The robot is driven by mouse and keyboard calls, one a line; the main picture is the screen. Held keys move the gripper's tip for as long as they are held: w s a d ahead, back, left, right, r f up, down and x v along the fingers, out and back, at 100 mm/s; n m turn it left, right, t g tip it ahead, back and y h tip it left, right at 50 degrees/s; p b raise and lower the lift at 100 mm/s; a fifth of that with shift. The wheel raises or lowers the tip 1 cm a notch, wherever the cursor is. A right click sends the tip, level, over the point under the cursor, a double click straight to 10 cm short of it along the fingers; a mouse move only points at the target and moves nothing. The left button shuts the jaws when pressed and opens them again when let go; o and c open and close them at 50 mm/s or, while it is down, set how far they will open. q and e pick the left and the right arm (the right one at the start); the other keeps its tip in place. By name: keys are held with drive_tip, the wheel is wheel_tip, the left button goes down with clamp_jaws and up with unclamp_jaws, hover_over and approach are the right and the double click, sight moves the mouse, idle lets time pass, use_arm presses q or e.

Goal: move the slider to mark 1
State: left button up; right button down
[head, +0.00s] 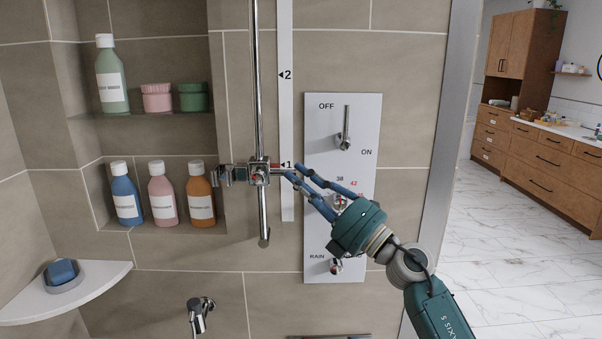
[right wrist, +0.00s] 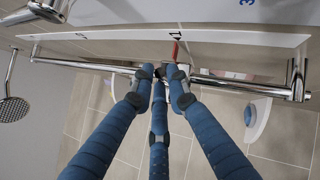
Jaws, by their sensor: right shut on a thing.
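The slider (head: 259,172) is a chrome block on the vertical chrome rail (head: 257,80). Its red pointer lies beside mark 1 (head: 286,165) on the white strip (head: 287,120), at about the same height. In the right wrist view the red pointer (right wrist: 175,50) also lies close to mark 1 on the strip. My right gripper (head: 290,174), with blue fingers, is shut at the slider's right side; in the right wrist view its fingertips (right wrist: 163,73) close on it and partly hide it. My left gripper is not in view.
A white control panel (head: 365,200) with chrome handles stands behind my right gripper. Shelves with several bottles are at the left, above a corner shelf (head: 100,285) with a blue soap. A shower head (right wrist: 12,108) shows in the right wrist view.

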drive_tip(key=shift+f, duration=0.45)
drive_tip(key=c, duration=2)
unclamp_jaws()
drive_tip(key=shift+d+r, duration=0.1)
drive_tip(key=shift+o, duration=1)
drive_tip(key=shift+w, duration=0.2)
drive_tip(key=v, duration=1.2)
